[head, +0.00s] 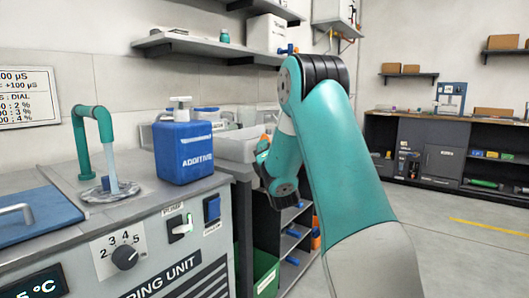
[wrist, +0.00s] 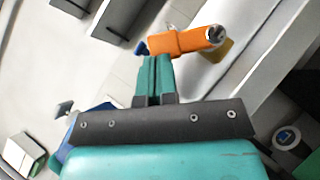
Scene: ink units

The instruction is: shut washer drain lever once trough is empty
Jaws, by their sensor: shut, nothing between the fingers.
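In the wrist view, my gripper (wrist: 154,68) has its two teal fingers shut together with nothing between them. An orange cylindrical piece (wrist: 184,42) with a metallic end lies across the view just beyond the fingertips. I cannot tell whether the fingers touch it, or whether it is the drain lever. A small blue part shows at its left end. In the head view, my arm reaches over the right of the counter and its wrist is folded down; the fingers are not clear there. I cannot identify the washer trough or its water level in either view.
In the head view, a blue additive bottle (head: 183,147) stands near a running teal tap (head: 93,138). Below are a dial (head: 124,257) and a pump switch (head: 179,229). Pale tubs (head: 238,146) stand behind my wrist, under wall shelves (head: 205,47). Open floor lies at right.

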